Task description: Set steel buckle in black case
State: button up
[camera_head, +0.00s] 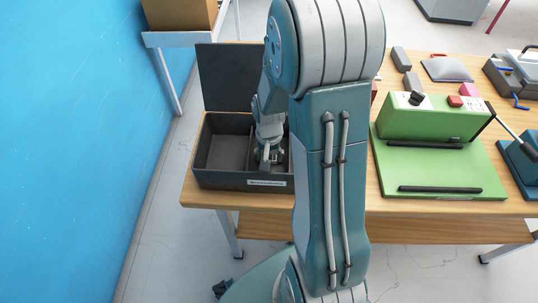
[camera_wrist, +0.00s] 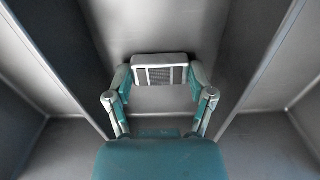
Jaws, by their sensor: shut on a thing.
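The black case (camera_head: 238,180) stands at the left end of the wooden table with its lid (camera_head: 222,75) open and upright at the back. My gripper (camera_head: 268,158) reaches down into the case, right of a wide left compartment. In the wrist view my gripper (camera_wrist: 160,82) is shut on the steel buckle (camera_wrist: 160,75), a pale metal frame with bars, held between the two fingertips. A divider runs on each side of the gripper there. I cannot tell whether the buckle touches the case floor. In the head view the buckle cannot be made out, and my arm hides the case's right side.
A green machine (camera_head: 425,125) on a green base stands right of my arm. A blue wall (camera_head: 70,140) is on the left. Case dividers (camera_wrist: 60,60) flank the gripper closely.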

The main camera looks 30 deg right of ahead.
jog(key=o, duration=1)
jog(key=shift+a+f, duration=0.1)
notch_tip(320, 180, up, 12)
jog(key=r, duration=0.1)
jog(key=s+a+r+n+t, duration=0.2)
jog(key=s+a+r, duration=0.1)
jog(key=s+r, duration=0.1)
jog(key=s+a+r+n+t, duration=0.1)
jog(key=s+a+r+n, duration=0.1)
jog(key=s+a+r, duration=0.2)
jog(key=s+a+r+n+t, duration=0.2)
jog(key=s+a+r, duration=0.2)
jog(key=s, duration=0.1)
jog(key=shift+r+n+t, duration=0.25)
jog(key=shift+n+t, duration=0.05)
jog(key=shift+n, duration=0.1)
